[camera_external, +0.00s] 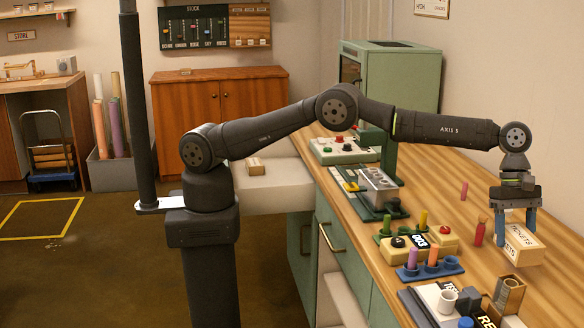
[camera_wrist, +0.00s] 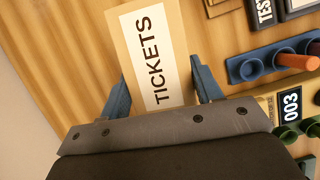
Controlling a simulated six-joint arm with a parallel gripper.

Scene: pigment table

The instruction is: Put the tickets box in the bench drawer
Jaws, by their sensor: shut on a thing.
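The tickets box (camera_external: 523,245) is a small tan carton with a white label reading TICKETS. My gripper (camera_external: 516,224) points down at the right of the bench with its blue fingers on either side of the box, shut on it. In the wrist view the box (camera_wrist: 152,50) sits between the two blue fingertips (camera_wrist: 160,90), its label facing the camera. I cannot tell whether the box touches the bench top. An open drawer (camera_external: 270,185), pale and holding a small tan box (camera_external: 256,167), sticks out from the bench's left side, partly behind my arm.
A green-framed device (camera_external: 378,190) stands further back. The bench's right back is mostly clear.

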